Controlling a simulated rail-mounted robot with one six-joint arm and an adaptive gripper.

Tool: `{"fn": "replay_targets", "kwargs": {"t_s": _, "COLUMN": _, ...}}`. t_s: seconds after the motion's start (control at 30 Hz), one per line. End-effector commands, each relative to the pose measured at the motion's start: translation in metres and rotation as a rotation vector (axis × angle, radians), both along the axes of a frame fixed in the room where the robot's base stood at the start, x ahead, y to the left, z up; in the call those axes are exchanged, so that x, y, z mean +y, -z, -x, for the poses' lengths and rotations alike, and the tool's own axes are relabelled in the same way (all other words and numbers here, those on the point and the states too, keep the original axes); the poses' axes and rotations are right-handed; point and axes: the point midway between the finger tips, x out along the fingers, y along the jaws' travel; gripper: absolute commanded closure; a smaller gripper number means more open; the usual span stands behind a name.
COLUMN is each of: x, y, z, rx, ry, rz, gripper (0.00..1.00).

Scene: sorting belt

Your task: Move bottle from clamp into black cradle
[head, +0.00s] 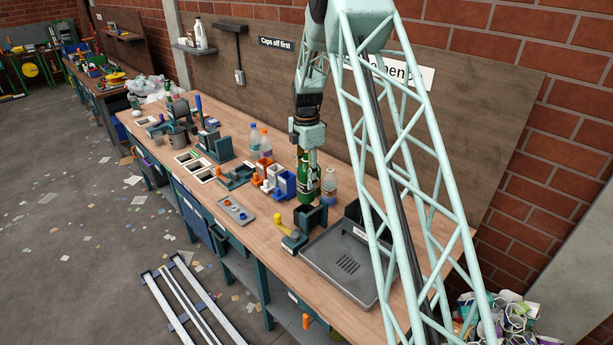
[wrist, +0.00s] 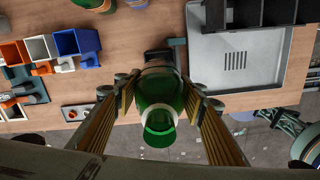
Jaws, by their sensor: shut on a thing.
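The green bottle (head: 305,187) is upright in my gripper (head: 312,168), near the right end of the bench. In the wrist view, the bottle (wrist: 158,92) is between the two fingers, with its pale neck ring and green cap towards the camera. My gripper (wrist: 160,105) is shut on it. A dark holder (head: 310,217) with a yellow lever (head: 281,221) is just below the bottle; I cannot tell whether the base is inside it or above it. I cannot surely tell which dark fixture is the black cradle.
A grey drain tray (head: 345,268) is right of the holder. A clear bottle (head: 329,186) stands close behind the green one. Blue (head: 284,186), white and orange bins are to the left. A small parts tray (head: 236,211) lies near the front edge.

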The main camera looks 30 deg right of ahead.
Motion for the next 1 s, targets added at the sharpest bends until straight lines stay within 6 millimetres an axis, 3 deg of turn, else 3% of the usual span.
{"fn": "replay_targets", "kwargs": {"t_s": 1.0, "x": 0.0, "y": 0.075, "z": 0.0, "rx": 0.0, "ry": 0.0, "rz": 0.0, "gripper": 0.75}}
